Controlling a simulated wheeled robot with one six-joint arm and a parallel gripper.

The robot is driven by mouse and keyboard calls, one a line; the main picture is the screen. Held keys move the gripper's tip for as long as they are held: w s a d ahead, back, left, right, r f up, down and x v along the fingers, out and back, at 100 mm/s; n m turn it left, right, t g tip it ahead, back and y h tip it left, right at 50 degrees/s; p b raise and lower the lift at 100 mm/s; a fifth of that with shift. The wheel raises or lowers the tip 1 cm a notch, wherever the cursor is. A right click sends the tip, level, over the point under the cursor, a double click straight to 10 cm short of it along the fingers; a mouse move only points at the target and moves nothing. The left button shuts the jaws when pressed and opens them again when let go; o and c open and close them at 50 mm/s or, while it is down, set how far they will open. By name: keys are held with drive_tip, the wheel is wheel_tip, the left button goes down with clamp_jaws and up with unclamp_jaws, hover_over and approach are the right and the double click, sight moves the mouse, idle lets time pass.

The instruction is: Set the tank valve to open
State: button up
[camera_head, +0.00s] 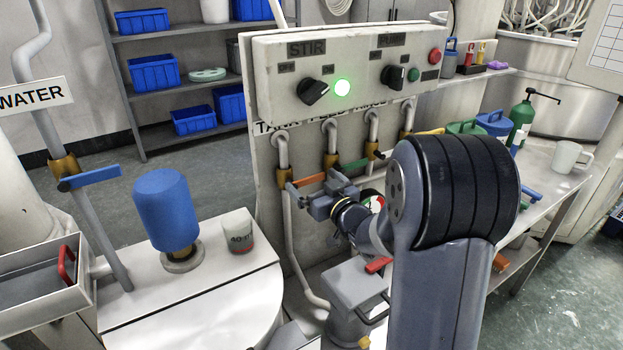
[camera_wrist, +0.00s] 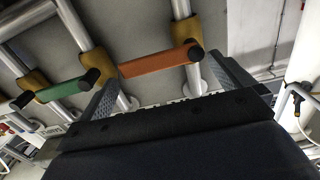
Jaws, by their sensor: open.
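A row of brass valves on upright pipes sits below the control panel. The leftmost, under the start of a partly hidden label reading "TA...", has an orange lever (camera_head: 311,181) turned sideways across its pipe. I take this as the tank valve. In the wrist view the orange lever (camera_wrist: 158,63) runs left from its dark pivot. My gripper (camera_head: 317,193) is open just in front of this lever. In the wrist view its fingers (camera_wrist: 165,90) stand apart, one toward each end of the lever. I cannot tell whether they touch it.
A green lever (camera_head: 355,165) sits on the neighbouring valve, close to my gripper; it also shows in the wrist view (camera_wrist: 62,88). The control panel (camera_head: 350,62) overhangs the valves. A blue cylinder (camera_head: 165,210) and a beaker (camera_head: 238,231) stand on the left bench. A blue lever (camera_head: 90,178) is on the WATER pipe.

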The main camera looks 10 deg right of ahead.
drive_tip(key=shift+w+a, duration=0.2)
drive_tip(key=shift+w, duration=0.5)
drive_tip(key=shift+c, duration=0.4)
drive_tip(key=c, duration=1.2)
drive_tip(key=shift+o, duration=0.2)
